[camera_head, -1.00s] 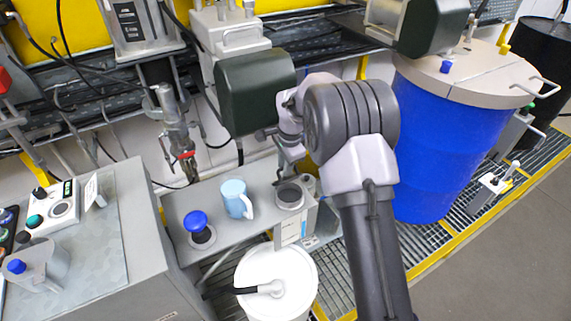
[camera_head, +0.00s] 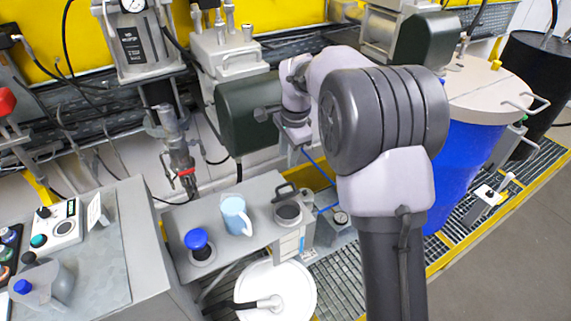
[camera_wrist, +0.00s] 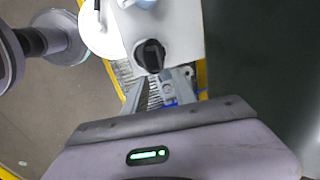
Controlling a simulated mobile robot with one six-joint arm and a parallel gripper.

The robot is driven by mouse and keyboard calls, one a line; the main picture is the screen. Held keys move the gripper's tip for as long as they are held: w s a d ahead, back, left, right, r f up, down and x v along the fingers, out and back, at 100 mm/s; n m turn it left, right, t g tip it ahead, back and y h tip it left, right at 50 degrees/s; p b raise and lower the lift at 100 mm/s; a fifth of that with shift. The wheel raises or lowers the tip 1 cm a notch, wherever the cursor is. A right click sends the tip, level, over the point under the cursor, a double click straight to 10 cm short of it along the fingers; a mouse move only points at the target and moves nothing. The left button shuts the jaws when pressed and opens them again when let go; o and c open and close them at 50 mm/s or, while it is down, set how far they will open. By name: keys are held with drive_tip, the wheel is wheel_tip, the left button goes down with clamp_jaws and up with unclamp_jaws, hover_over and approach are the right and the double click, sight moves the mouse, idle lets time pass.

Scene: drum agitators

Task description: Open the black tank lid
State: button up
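The black tank (camera_head: 535,85) stands at the far right in the head view. The black tank is not identifiable in the wrist view.
A blue drum (camera_head: 466,165) with a beige lid (camera_head: 480,88) stands between my arm and the black tank. The green motor housing (camera_head: 245,112) is close to my gripper. The bench (camera_head: 262,190) holds a light-blue mug (camera_head: 235,214). Grey floor (camera_head: 520,270) is clear at lower right.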

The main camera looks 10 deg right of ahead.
drive_tip(key=shift+s+d+r, duration=0.1)
drive_tip(key=shift+s+r, duration=0.05)
drive_tip(key=shift+r, duration=0.5)
drive_tip(key=shift+s+r, duration=0.1)
drive_tip(key=shift+r, duration=0.55)
drive_tip(key=shift+c, duration=0.7)
drive_tip(key=f, duration=0.2)
drive_tip(key=s+f+t+y, duration=0.1)
drive_tip(key=shift+a+f, duration=0.2)
drive_tip(key=shift+f, duration=0.2)
clamp_jaws()
drive_tip(key=t, duration=0.2)
approach(290, 195)
drive_tip(key=x, duration=0.2)
drive_tip(key=w+b+x, duration=0.1)
drive_tip(key=x, duration=0.2)
drive_tip(key=b+x, duration=0.1)
drive_tip(key=x, duration=0.1)
drive_tip(key=shift+w+a, duration=0.1)
drive_tip(key=shift+w, duration=0.35)
drive_tip(key=shift+r, duration=0.1)
